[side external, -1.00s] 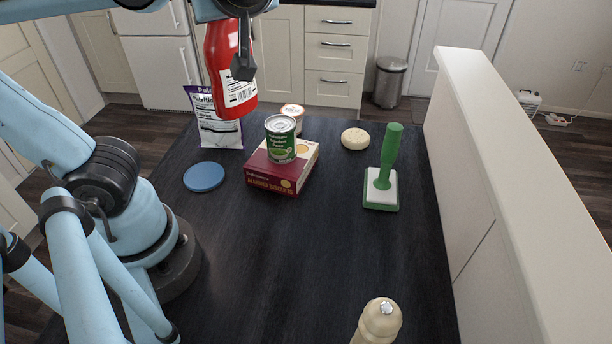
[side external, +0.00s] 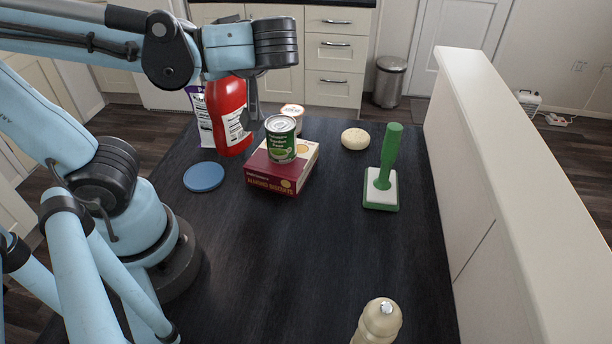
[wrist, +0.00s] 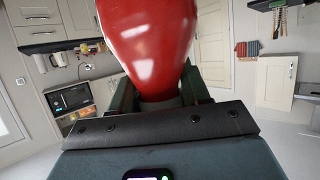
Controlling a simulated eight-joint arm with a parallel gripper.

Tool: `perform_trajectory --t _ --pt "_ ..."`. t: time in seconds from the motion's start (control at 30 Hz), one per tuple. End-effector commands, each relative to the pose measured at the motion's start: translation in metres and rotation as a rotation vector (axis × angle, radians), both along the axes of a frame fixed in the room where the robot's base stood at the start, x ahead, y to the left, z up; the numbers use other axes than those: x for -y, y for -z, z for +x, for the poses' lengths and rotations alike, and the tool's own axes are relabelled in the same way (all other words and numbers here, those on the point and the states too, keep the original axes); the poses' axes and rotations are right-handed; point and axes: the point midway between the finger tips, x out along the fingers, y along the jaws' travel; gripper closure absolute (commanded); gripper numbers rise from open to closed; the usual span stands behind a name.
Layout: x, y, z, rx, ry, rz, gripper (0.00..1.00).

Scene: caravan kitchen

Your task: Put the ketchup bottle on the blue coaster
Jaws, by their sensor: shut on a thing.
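The red ketchup bottle (side external: 226,112) with a white label is near the back of the dark table, close to upright. Whether its base touches the table I cannot tell. My gripper (side external: 250,108) is shut on the bottle, and an arm link above hides the bottle's top. In the wrist view, the bottle (wrist: 150,40) fills the upper middle, with my gripper (wrist: 160,98) around its narrow part. The round blue coaster (side external: 203,177) lies flat and empty, in front and to the left of the bottle.
A dark red biscuit box (side external: 275,180) carrying a green can (side external: 281,142) stands right of the coaster. A patterned bag (side external: 203,115) is just left of the bottle, and a small tub (side external: 292,113) is behind the can. The table front is mostly clear.

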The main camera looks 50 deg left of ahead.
Motion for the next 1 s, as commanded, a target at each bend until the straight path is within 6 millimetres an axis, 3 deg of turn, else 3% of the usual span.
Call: perform_trajectory --t 0.6,0.77,1.0 --pt "-0.096 0.059 -0.029 0.000 -0.008 0.002 1.00" --pt "-0.110 0.068 -0.033 0.000 -0.005 0.003 1.00" --pt "-0.109 0.074 -0.031 -0.001 0.000 0.002 1.00"
